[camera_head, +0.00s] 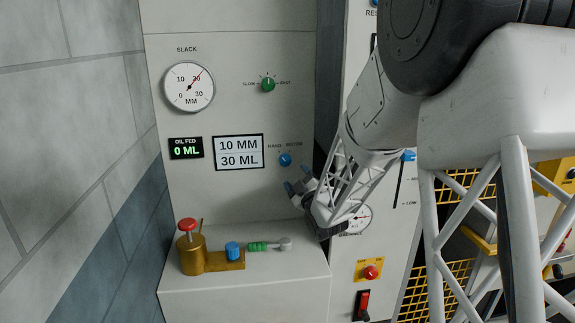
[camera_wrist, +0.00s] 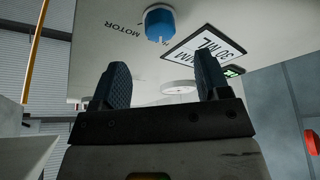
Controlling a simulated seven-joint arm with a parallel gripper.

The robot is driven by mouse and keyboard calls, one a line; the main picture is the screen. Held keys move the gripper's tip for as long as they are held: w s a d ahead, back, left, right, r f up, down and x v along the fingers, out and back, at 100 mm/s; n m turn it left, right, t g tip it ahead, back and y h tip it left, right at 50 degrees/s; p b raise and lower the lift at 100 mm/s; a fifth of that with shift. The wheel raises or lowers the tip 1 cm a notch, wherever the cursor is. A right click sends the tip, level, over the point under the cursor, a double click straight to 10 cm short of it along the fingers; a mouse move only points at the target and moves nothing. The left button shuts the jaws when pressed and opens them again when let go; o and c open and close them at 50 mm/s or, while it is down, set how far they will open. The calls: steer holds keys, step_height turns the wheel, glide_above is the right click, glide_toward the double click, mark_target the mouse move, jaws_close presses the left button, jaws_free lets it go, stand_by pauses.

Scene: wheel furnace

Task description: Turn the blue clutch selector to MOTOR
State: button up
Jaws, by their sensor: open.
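The blue clutch selector (camera_head: 285,159) is a small round knob on the pale panel, with HAND printed at its upper left and MOTOR at its upper right. In the wrist view the blue selector (camera_wrist: 160,22) is beyond my fingertips, and the MOTOR label (camera_wrist: 124,29) appears upside down to its left. I cannot tell which label the knob points to. My gripper (camera_head: 297,180) is open and empty, just below and right of the selector, apart from it. Its two dark fingers (camera_wrist: 163,78) show spread in the wrist view, with the selector above the gap.
A display (camera_head: 238,152) reading 10 MM, 30 ML is left of the selector. A green knob (camera_head: 268,85) and slack gauge (camera_head: 189,87) are above. A brass oiler (camera_head: 191,256), blue-capped part (camera_head: 233,250) and green-handled tool (camera_head: 262,246) stand on the ledge (camera_head: 245,292) below.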

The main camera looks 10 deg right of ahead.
mark_target(287, 163)
steer(key=shift+w, duration=0.1)
steer(key=shift+x, duration=3.8)
steer(key=c, duration=0.9)
